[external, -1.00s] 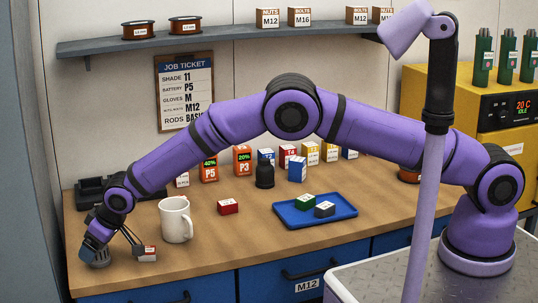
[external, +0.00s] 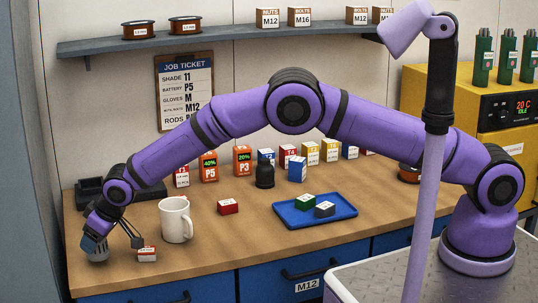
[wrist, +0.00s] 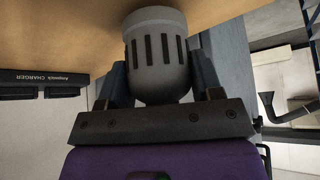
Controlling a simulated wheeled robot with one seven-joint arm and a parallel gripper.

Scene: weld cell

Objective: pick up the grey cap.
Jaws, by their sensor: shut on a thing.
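The grey cap (external: 96,253) is at the front left of the bench, below the end of my arm. In the wrist view the cap (wrist: 156,48) is a rounded grey piece with dark slots around its side. My gripper (external: 97,240) is shut on it, with one dark finger on each side in the wrist view (wrist: 160,78). The cap looks slightly above the bench top, though the gap is hard to judge. My gripper hides part of the cap in the external view.
A white mug (external: 174,221) is behind that box. A black charger (external: 90,189) lies at the back left. A blue tray (external: 338,212) holds small boxes further right. The front middle of the bench is clear.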

